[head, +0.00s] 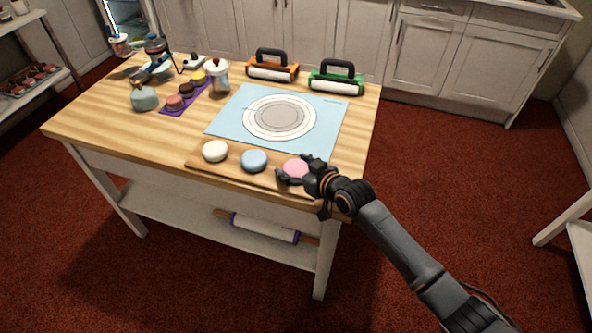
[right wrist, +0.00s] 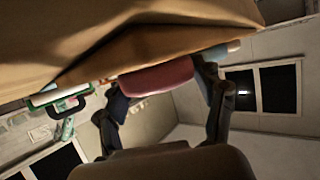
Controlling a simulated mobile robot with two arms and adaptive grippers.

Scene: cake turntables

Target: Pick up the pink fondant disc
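The pink fondant disc (head: 295,168) sits on the wooden board (head: 232,176), at its right end near the table's front edge. My right gripper (head: 292,168) is at it, with one finger on its near left side and one on its far right side. In the right wrist view the pink disc (right wrist: 157,77) fills most of the gap between the fingertips (right wrist: 163,82). Whether both fingertips press on it cannot be told. The disc looks still down on the board. My left gripper is not in view.
A blue disc (head: 254,160) and a white disc (head: 215,151) lie left on the same board.

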